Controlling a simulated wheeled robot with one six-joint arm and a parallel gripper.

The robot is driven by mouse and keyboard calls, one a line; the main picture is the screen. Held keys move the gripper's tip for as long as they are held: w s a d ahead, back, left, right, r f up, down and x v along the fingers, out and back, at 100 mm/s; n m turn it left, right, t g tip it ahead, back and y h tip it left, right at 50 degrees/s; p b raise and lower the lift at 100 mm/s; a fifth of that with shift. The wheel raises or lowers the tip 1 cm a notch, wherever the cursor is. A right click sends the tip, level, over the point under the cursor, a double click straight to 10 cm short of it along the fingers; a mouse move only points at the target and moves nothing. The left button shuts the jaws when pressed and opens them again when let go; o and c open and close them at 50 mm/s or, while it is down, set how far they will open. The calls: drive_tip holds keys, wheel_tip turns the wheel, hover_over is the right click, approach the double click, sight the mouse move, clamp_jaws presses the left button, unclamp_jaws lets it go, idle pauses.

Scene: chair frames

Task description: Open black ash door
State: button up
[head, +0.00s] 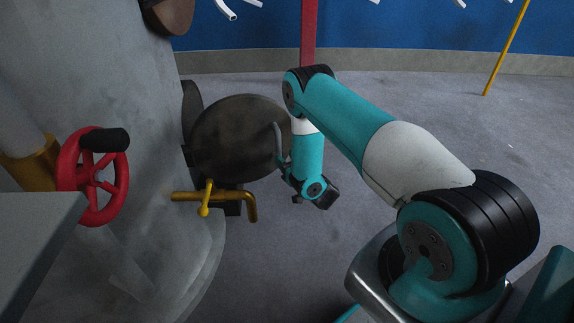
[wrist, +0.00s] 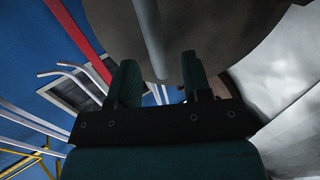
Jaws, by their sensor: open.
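The black ash door (head: 235,135) is a dark round plate on the side of a grey rounded vessel. It appears to stand swung out from the vessel wall, with a dark rim (head: 191,105) behind it at the wall. Its grey bar handle (head: 279,142) is near the door's right edge. My gripper (head: 285,174) is at the handle's lower part. In the wrist view my gripper (wrist: 158,78) is open, and the handle (wrist: 150,38) runs down between its two fingers in front of the door face (wrist: 210,30). Whether the fingers touch the bar cannot be told.
A yellow pipe with a valve lever (head: 215,197) sticks out just below the door. A red handwheel (head: 93,177) is at the left on the vessel (head: 130,70). A red post (head: 309,35) stands behind the arm. The grey floor (head: 420,105) at right is open.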

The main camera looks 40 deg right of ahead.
sight(280, 150)
drive_tip(key=w+b, duration=0.1)
drive_tip(key=w, duration=0.2)
drive_tip(key=w+b, duration=0.1)
drive_tip(key=w, duration=0.1)
drive_tip(key=shift+w+d+f+b, duration=0.15)
drive_tip(key=shift+w+d+b, duration=0.1)
drive_tip(key=shift+d+b, duration=0.15)
drive_tip(key=c, duration=0.8)
drive_tip(key=shift+s+a+r+p, duration=0.15)
drive_tip(key=shift+s+a+p, duration=0.15)
drive_tip(key=shift+s+p, duration=0.2)
drive_tip(key=shift+s+a+r+p, duration=0.15)
drive_tip(key=shift+s+a+p, duration=0.2)
drive_tip(key=shift+s, duration=0.15)
drive_tip(key=shift+s+a+f, duration=0.15)
drive_tip(key=shift+s+a+p, duration=0.5)
drive_tip(key=shift+s+a, duration=0.35)
drive_tip(key=shift+s, duration=0.05)
drive_tip(key=o, duration=1)
drive_tip(key=shift+a, duration=0.1)
drive_tip(key=shift+c, duration=0.2)
